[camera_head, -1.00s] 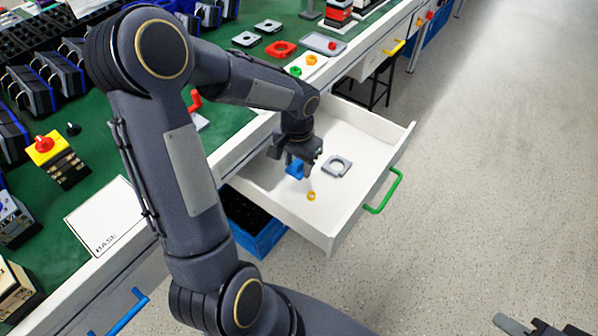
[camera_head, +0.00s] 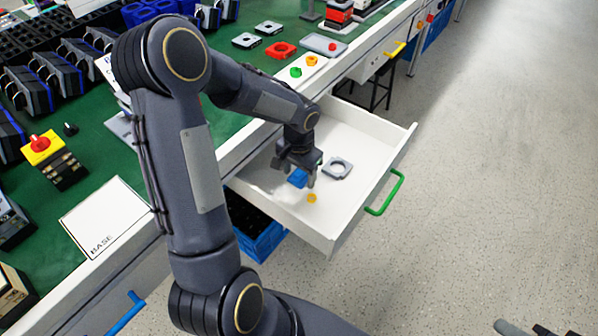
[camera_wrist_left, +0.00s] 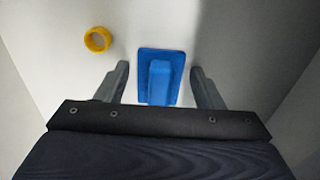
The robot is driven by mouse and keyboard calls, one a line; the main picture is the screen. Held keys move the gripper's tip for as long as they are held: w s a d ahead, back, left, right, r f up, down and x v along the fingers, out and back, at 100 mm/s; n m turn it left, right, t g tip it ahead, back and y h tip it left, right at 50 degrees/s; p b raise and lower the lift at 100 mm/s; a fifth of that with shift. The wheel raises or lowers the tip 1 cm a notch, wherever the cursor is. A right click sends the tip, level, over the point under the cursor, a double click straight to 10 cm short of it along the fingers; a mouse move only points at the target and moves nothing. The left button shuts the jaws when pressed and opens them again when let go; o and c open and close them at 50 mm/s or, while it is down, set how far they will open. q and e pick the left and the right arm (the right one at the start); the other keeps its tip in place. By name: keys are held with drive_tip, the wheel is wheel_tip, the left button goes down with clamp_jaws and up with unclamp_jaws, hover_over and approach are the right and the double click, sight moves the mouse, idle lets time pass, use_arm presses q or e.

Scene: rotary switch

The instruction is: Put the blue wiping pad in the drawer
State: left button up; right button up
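The blue wiping pad (camera_head: 298,178) lies in the open white drawer (camera_head: 278,212), partly hidden by my left gripper in the head view. In the left wrist view the whole pad (camera_wrist_left: 161,77) shows, a flat blue plate with a raised grip. My left gripper (camera_head: 297,180) is inside the drawer over the pad. Its two fingers (camera_wrist_left: 160,88) stand apart on either side of the pad, with a gap on each side, so it is open. Only a dark piece of my right gripper (camera_head: 535,328) shows at the bottom right edge.
A yellow ring (camera_head: 311,198) and a grey square part with a round hole (camera_head: 337,168) also lie in the drawer. The drawer has a green handle (camera_head: 385,192). A blue crate (camera_head: 262,242) stands below. The green worktop (camera_head: 105,150) holds many parts.

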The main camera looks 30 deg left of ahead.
sight(299, 172)
use_arm(q)
drive_tip(key=shift+o, duration=0.3)
drive_tip(key=shift+r, duration=0.45)
wheel_tip(299, 172, up, 11)
drive_tip(key=p, duration=0.3)
drive_tip(key=s+d+r+n+t+h, duration=0.1)
drive_tip(key=s+d+r, duration=0.3)
drive_tip(key=s, duration=0.5)
drive_tip(key=s+d+r+n+t+h, duration=0.1)
drive_tip(key=s+d+r+t+h, duration=0.1)
drive_tip(key=s, duration=0.8)
drive_tip(key=d+r+t, duration=0.1)
drive_tip(key=d+t, duration=0.1)
drive_tip(key=shift+d+r+n+t+h, duration=0.15)
drive_tip(key=shift+r+n+t+h, duration=0.15)
drive_tip(key=shift+r+h, duration=0.1)
